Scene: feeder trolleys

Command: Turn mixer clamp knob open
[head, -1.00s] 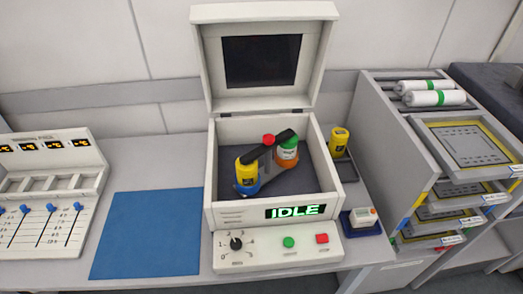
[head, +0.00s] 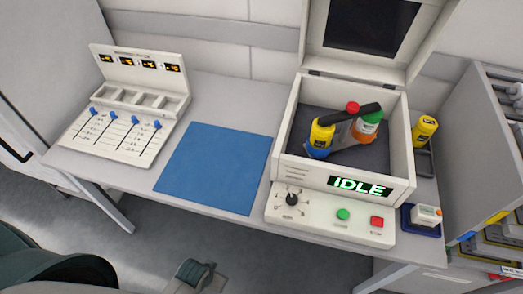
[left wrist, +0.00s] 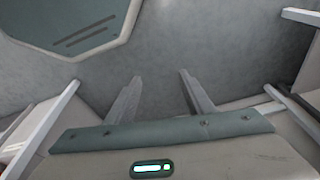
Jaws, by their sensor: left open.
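The mixer (head: 290,165) stands on the bench with its lid (head: 365,30) open and its display reading IDLE. Inside, a red clamp knob (head: 353,107) sits by a dark clamp bar (head: 348,118). Below the bar are a yellow jar with a blue base (head: 321,137) and an orange jar with a green cap (head: 367,127). The jars and bar partly hide the clamp. My left gripper (left wrist: 160,80) shows in the left wrist view, open and empty, with grey floor beyond its fingers. It is away from the mixer. My right gripper is in neither view.
A blue mat (head: 215,165) lies left of the mixer, and a slider panel (head: 130,110) stands farther left. A yellow bottle (head: 424,131) and a small white box on a blue tray (head: 427,214) stand right of the mixer. A feeder trolley (head: 470,150) is at the right edge.

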